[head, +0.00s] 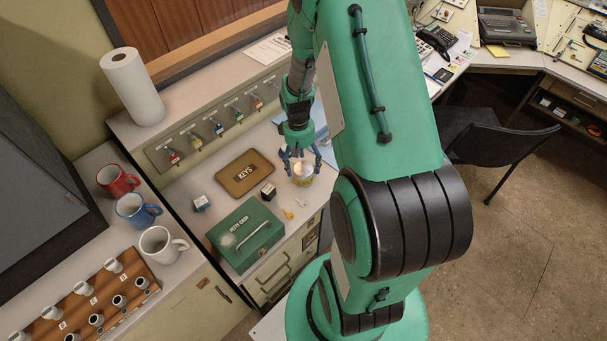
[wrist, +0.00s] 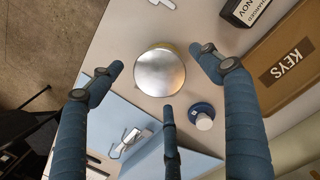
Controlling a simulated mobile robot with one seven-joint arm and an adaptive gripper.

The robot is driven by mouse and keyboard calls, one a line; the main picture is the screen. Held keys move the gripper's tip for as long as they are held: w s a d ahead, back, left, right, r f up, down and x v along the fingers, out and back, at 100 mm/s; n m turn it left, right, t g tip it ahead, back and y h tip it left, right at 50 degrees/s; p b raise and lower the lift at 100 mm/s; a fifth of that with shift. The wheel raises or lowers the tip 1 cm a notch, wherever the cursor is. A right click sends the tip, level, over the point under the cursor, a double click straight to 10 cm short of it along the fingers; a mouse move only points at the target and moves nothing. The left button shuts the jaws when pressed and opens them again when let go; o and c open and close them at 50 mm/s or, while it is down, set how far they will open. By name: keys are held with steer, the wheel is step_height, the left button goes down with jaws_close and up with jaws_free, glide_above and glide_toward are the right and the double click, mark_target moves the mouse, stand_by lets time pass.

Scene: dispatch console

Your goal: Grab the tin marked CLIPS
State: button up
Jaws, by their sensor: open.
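A small round tin (head: 303,177) stands on the counter under my gripper (head: 300,158) in the head view. In the wrist view its plain silver lid (wrist: 160,72) faces the camera, between the spread blue fingers of my gripper (wrist: 156,64). The fingers are open, and a gap shows between the lid and each fingertip. The wrist view hides the tin's side. Its marking is too small to read in the head view, so I cannot confirm the word CLIPS.
Near the tin are a round blue object with a white top (wrist: 202,116), a blue sheet (wrist: 110,120), a dark labelled block (wrist: 245,12) and a brown KEYS tray (wrist: 290,70). A green cash box (head: 245,233) stands to the left. The counter's front edge is close.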

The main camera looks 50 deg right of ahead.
mark_target(303, 168)
steer(key=shift+s+f+b, duration=0.15)
steer(key=shift+f+b, duration=0.3)
steer(key=shift+f, duration=0.85)
steer(key=shift+s+f+b, duration=0.1)
steer(key=shift+f+b, duration=0.35)
steer(key=shift+f, duration=0.85)
steer(key=shift+c, duration=0.3)
steer(key=c, duration=1.4)
steer(key=shift+c, duration=0.3)
steer(key=shift+r, duration=0.1)
